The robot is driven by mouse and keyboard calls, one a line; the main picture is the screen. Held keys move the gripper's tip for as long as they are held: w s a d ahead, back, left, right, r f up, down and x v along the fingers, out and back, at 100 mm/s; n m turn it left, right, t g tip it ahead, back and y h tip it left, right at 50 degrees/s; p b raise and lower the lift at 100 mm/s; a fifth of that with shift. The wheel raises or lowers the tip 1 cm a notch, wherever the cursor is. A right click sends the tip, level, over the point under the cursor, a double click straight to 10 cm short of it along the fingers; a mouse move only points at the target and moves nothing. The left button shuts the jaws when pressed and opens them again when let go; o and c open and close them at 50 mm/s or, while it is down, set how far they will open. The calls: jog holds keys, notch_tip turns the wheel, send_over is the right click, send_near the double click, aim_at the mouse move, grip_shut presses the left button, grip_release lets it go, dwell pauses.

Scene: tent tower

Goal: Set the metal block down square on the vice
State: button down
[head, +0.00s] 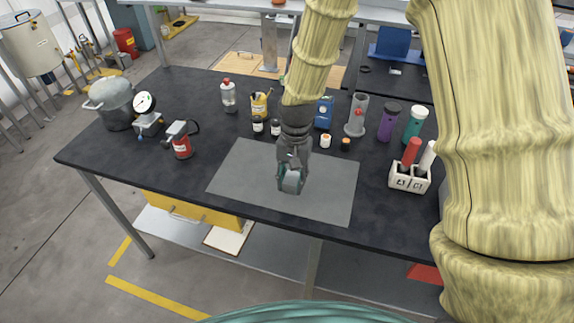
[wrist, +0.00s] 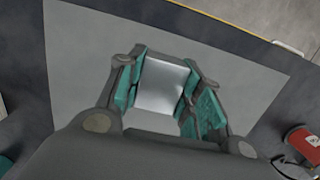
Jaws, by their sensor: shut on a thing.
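The metal block (wrist: 160,84) shows in the wrist view as a smooth silver-grey face between the two teal-padded fingers. My gripper (wrist: 162,92) is shut on it, with a finger on each side. In the head view my gripper (head: 291,180) points down over the middle of the grey mat (head: 240,178), and the fingers hide most of the block. I cannot tell whether the block touches the mat or is just above it. I cannot make out a vice for certain in either view.
A red tool with a label (head: 182,147), a round dial gauge (head: 145,103) and a pot (head: 109,103) stand left on the dark table (head: 210,88). Bottles and small jars line the back. A white holder (head: 409,179) stands right. The mat around my gripper is clear.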

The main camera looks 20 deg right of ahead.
jog(key=w+f, duration=0.1)
jog(key=w, duration=0.2)
jog(key=w+p, duration=0.1)
jog(key=w, duration=0.3)
jog(key=w+d+f+p, duration=0.1)
jog(key=w, duration=0.2)
jog(key=shift+w+d+f, duration=0.1)
jog(key=shift+w+f, duration=0.05)
jog(key=shift+f, duration=0.15)
jog(key=shift+s+r, duration=0.1)
jog(key=shift+s, duration=0.3)
jog(key=shift+s+p, duration=0.55)
jog(key=shift+s, duration=0.2)
jog(key=f, duration=0.1)
jog(key=w+f, duration=0.1)
jog(key=w+f+p, duration=0.1)
jog(key=shift+f, duration=0.3)
jog(key=shift+s+r, duration=0.3)
jog(key=shift+s, duration=0.3)
jog(key=shift+w+f, duration=0.15)
jog(key=shift+f, duration=0.05)
jog(key=c, duration=1)
grip_release()
jog(key=shift+w+f, duration=0.2)
jog(key=shift+w, duration=0.05)
jog(key=shift+o, duration=0.2)
jog(key=shift+s+r, duration=0.2)
